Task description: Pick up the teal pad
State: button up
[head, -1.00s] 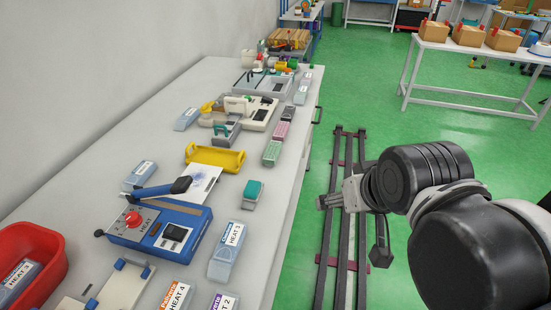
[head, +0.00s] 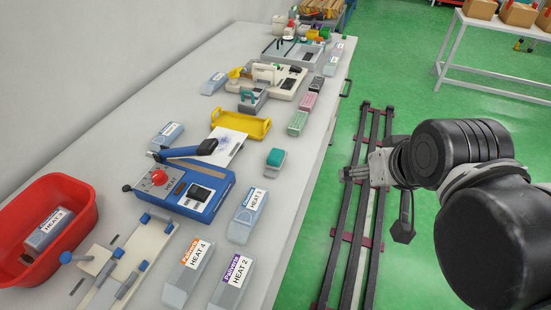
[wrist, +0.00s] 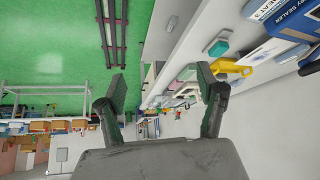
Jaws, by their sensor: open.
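The teal pad (head: 276,156) sits on a small grey holder near the right edge of the long table (head: 215,281), just right of the blue heat sealer. It also shows in the wrist view as the teal pad (wrist: 218,48), up and right of the fingers. My gripper (head: 348,174) is right of the table, over the floor rails, apart from the pad. In the wrist view my gripper (wrist: 162,84) has its two fingers spread wide with nothing between them.
A red bin (head: 84,238) is at left. Floor rails (head: 345,255) run beside the table.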

jog(key=n+g+y+p, duration=0.4)
jog(key=n+g+p, duration=0.1)
jog(key=n, duration=0.8)
send_over(276, 154)
jog(key=s+d, duration=0.2)
jog(key=d, duration=0.2)
notch_tip(276, 154, down, 3)
jog(key=x, duration=0.8)
jog(key=shift+d+f+b, duration=0.15)
jog(key=shift+b, duration=0.2)
jog(key=shift+s+x, duration=0.15)
jog(key=shift+x, duration=1.2)
jog(key=shift+s+x, duration=0.15)
jog(key=shift+x, duration=1.25)
jog(key=shift+d, duration=0.1)
jog(key=shift+c, duration=0.5)
